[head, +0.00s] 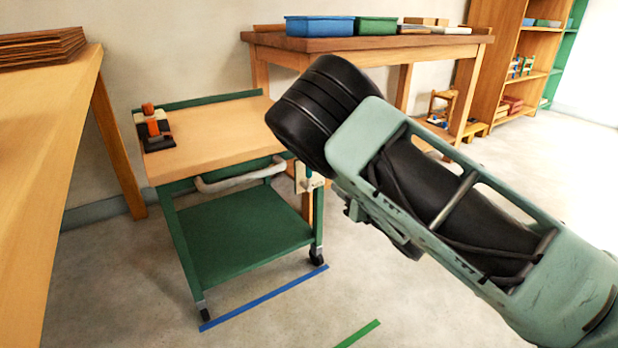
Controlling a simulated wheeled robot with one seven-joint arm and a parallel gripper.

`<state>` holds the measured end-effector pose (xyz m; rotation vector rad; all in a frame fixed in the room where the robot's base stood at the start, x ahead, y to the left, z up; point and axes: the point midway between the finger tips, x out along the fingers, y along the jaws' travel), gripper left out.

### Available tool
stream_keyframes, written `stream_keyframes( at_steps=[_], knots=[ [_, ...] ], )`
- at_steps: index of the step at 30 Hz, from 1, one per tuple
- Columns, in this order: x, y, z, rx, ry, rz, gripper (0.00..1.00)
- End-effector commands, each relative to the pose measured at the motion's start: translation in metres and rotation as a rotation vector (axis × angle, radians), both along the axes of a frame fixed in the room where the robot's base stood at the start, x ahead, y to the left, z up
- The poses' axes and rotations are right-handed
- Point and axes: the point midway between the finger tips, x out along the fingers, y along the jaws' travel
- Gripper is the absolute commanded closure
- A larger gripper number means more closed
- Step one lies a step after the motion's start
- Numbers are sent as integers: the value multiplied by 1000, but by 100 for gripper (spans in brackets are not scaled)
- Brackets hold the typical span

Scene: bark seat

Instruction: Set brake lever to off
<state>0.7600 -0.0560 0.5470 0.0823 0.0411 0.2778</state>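The green cart (245,237) with a wooden top stands in the middle left of the head view. A small pale plate (303,178) sits at its right front corner, below the top. It may carry the brake lever, but the lever and its setting are too small and partly covered to tell. My arm crosses from the lower right to the cart's right side and covers part of that corner. My gripper's fingers do not show.
A pale handle bar (240,176) runs along the cart's front. Black and orange items (153,130) lie on its top. A wooden table (45,150) stands at the left, a workbench (365,43) behind. Blue tape (265,298) and green tape (358,334) mark the open floor in front.

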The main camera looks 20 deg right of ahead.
Motion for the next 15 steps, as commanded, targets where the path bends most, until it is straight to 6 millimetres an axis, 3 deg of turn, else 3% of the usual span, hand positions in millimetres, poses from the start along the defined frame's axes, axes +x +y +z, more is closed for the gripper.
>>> stream_keyframes(
  at_steps=[1,8,15],
  knots=[
    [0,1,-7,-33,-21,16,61],
    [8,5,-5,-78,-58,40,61],
    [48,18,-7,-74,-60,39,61]
  ],
)
